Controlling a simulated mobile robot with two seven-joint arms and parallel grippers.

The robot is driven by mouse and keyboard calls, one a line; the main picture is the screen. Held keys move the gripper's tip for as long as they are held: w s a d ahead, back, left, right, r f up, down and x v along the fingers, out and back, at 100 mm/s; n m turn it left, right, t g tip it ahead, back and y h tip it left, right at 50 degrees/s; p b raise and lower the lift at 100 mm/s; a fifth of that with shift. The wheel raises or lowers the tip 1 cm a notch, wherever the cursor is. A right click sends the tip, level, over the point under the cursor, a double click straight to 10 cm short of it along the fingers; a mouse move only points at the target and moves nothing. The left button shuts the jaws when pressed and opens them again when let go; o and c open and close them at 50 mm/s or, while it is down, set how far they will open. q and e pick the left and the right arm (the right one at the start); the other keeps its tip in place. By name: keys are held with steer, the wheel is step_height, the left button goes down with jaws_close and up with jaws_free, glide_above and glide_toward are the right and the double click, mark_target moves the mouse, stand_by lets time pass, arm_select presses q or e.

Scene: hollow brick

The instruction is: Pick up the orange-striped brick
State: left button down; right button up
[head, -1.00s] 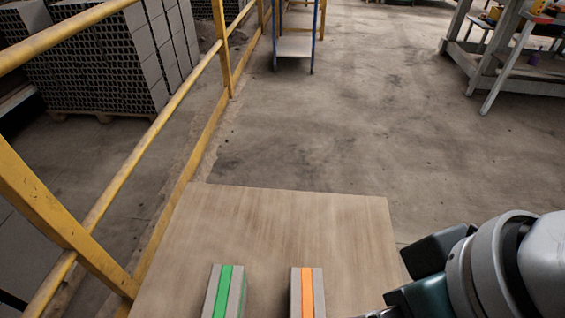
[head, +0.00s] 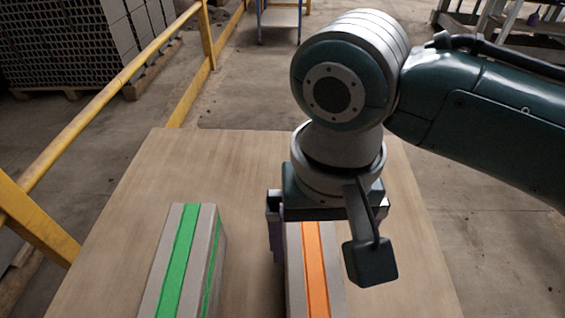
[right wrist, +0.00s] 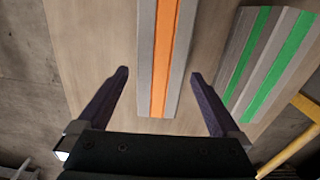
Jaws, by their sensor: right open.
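The orange-striped brick (head: 316,275) is grey with an orange band along its top and lies on the wooden table (head: 110,235). My right gripper (head: 277,240) is over the far end of this brick in the head view, with one finger showing at the brick's left side and the other hidden. In the right wrist view the two open fingers (right wrist: 160,85) are apart, with the brick's near end (right wrist: 158,95) between them and gaps on both sides. My left gripper is not in view.
A green-striped brick (head: 182,265) lies left of the orange-striped one, with a gap of bare table between; it also shows in the right wrist view (right wrist: 265,60). A yellow railing (head: 100,105) runs along the left. The table's far left part is clear.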

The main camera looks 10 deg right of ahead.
mark_target(311, 273)
step_height(311, 273, down, 8)
steer(key=b, duration=0.4)
steer(key=shift+s+f+b, duration=0.1)
steer(key=shift+b, duration=0.25)
steer(key=shift+c, duration=0.2)
steer(key=shift+a, duration=0.1)
jaws_close()
